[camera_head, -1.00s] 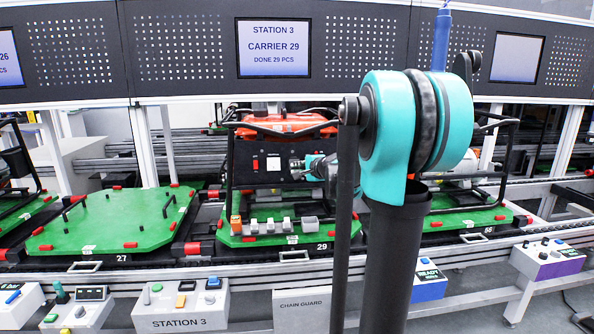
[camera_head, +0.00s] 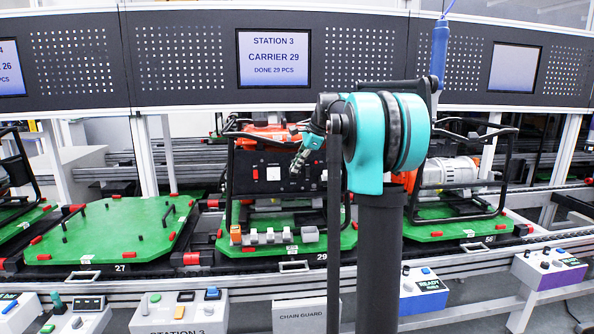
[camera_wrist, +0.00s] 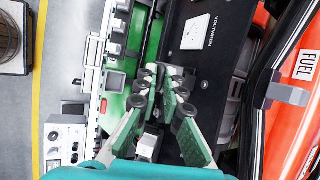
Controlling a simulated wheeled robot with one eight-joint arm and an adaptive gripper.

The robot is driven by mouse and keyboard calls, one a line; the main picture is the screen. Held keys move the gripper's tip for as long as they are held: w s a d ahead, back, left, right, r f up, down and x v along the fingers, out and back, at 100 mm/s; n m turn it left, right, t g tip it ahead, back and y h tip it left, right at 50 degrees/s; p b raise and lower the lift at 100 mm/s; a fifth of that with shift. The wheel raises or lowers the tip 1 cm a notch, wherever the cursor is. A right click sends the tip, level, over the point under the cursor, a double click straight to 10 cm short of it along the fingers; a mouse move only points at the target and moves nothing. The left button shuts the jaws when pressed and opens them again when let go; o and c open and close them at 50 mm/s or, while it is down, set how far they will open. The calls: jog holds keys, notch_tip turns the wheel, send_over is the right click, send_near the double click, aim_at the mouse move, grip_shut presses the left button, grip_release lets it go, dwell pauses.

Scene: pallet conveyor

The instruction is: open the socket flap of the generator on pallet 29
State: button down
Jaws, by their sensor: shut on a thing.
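The generator (camera_head: 250,190), with an orange top, black panel and black tube frame, stands on green pallet 29 (camera_head: 270,250). My gripper (camera_head: 296,170) is at the right part of its front panel (camera_head: 265,160), pointing down and left. In the wrist view, my gripper's green-padded fingers (camera_wrist: 165,78) are close together beside the dark panel (camera_wrist: 205,65), with the white voltmeter (camera_wrist: 195,32) beyond them. The fingers are shut on a small part at the panel, which I take to be the socket flap; the fingers mostly hide it, so its angle cannot be told.
Grey blocks (camera_head: 268,236) and an orange part stand along the pallet's front edge. The generator's frame bars and orange tank (camera_wrist: 290,90) are close to my gripper. Pallet 27 (camera_head: 110,225) at left holds no generator; another generator (camera_head: 460,175) stands at right.

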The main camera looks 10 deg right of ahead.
jog(key=g, duration=0.1)
jog(key=w+r+g, duration=0.1)
jog(key=g, duration=0.1)
jog(key=shift+w+r+m, duration=0.1)
jog(key=shift+w+m, duration=0.1)
jog(key=shift+m, duration=0.1)
jog(key=shift+w+d+r+m+g, duration=0.1)
jog(key=shift+w+r+m+g, duration=0.15)
jog(key=shift+g, duration=0.5)
jog(key=shift+w+r+m+g, duration=0.15)
jog(key=shift+w+g, duration=0.2)
jog(key=shift+g, duration=0.4)
jog(key=c, duration=1.7)
grip_release()
jog(key=shift+w, duration=0.1)
